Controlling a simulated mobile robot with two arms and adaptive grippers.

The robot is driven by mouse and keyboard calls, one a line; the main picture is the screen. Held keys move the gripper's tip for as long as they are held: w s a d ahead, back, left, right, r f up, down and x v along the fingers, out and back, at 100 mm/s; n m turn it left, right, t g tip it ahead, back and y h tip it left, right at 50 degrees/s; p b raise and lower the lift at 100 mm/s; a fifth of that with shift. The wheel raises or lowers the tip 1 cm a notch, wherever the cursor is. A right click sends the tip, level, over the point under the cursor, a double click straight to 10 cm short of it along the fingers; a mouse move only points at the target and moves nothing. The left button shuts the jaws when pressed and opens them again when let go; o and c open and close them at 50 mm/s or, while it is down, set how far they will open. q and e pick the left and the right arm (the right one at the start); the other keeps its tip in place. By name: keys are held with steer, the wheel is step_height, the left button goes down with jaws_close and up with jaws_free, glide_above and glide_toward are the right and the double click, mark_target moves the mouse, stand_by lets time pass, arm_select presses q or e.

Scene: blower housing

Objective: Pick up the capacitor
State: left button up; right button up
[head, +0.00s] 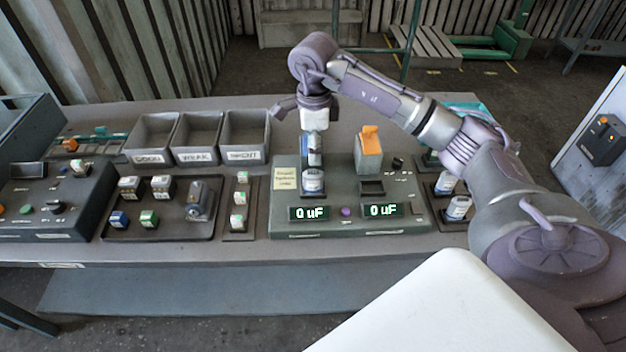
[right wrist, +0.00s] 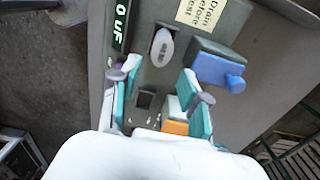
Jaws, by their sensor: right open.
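A white-labelled capacitor (head: 313,182) stands in the left station of the grey tester (head: 345,222), in front of a blue lever block (head: 312,147). In the right wrist view a pale oval top, seemingly that capacitor (right wrist: 162,48), shows near the blue lever (right wrist: 218,71). My right gripper (right wrist: 160,92) is open, with teal-padded fingers apart and nothing held between them. In the head view it hangs over the back left of the tester, its fingertips hard to make out. Two more capacitors (head: 446,183) (head: 458,207) stand to the right. My left gripper is not visible.
An orange lever block (head: 369,150) stands at the tester's right station, behind an empty socket (head: 371,188). Both displays read 0 uF. Three labelled bins (head: 200,158), a parts tray (head: 158,222) and a narrow rack (head: 239,232) lie left of the tester.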

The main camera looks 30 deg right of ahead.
mark_target(313, 173)
step_height(313, 173, down, 4)
steer(key=shift+f+p, duration=0.25)
steer(key=shift+p, duration=0.25)
steer(key=shift+f, duration=0.2)
step_height(313, 173, down, 4)
steer(key=p, duration=0.3)
steer(key=shift+w+f, duration=0.15)
steer(key=shift+f, duration=0.3)
steer(key=c, duration=0.7)
